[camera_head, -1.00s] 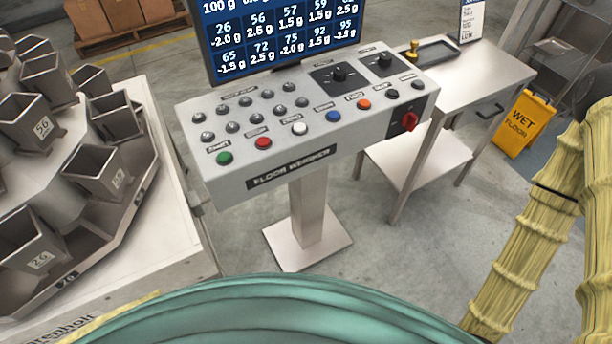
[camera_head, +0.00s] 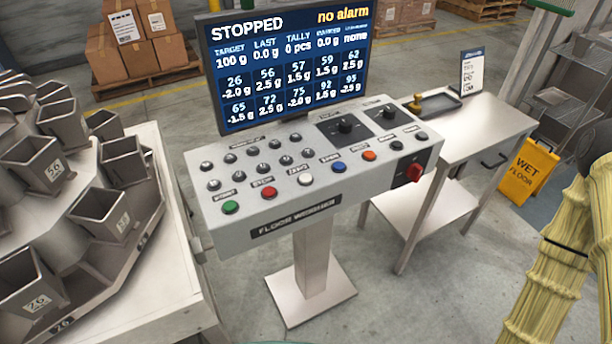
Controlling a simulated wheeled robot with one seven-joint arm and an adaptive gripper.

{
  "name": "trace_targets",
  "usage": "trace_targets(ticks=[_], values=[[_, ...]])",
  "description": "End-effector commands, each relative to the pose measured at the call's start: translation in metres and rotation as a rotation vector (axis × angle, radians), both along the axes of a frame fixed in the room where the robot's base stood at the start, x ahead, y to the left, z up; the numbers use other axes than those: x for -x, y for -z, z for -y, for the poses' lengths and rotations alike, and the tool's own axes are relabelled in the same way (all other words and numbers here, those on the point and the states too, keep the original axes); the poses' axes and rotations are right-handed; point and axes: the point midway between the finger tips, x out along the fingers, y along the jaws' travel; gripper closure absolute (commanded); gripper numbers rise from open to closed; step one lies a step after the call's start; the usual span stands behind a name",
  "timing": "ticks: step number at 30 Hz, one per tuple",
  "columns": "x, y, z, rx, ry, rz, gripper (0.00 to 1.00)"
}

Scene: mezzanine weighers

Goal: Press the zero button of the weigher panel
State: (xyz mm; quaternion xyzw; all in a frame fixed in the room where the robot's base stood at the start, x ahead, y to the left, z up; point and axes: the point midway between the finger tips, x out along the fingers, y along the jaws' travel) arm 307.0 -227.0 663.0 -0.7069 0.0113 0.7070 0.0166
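The weigher panel (camera_head: 226,236) is a grey console on a pedestal, with a plate that seems to read FLOOR WEIGHER. Its front row has a green button (camera_head: 230,207), a red button (camera_head: 269,193), a white button (camera_head: 305,179), a blue button (camera_head: 338,167), an orange button (camera_head: 369,156) and dark buttons to the right. The small labels are too blurred to tell which one is zero. The screen (camera_head: 285,65) above shows STOPPED and no alarm. My arm, in a yellow sleeve, is at the right edge. My gripper is out of view.
Several grey metal weigh buckets (camera_head: 104,213) stand on a machine at the left. A steel side table (camera_head: 480,120) with a dark tray stands right of the panel. A yellow wet floor sign (camera_head: 527,168) stands further right.

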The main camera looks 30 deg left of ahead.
Motion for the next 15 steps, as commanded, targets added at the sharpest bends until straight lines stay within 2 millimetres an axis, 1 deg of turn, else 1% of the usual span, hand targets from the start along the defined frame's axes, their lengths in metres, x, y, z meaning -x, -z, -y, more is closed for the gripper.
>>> trace_targets(ticks=[1, 3, 4, 15], values=[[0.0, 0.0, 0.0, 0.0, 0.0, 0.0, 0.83], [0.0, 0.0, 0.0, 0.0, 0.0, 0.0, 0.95], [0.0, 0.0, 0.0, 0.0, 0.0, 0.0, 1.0], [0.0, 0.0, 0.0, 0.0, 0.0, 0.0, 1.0]])
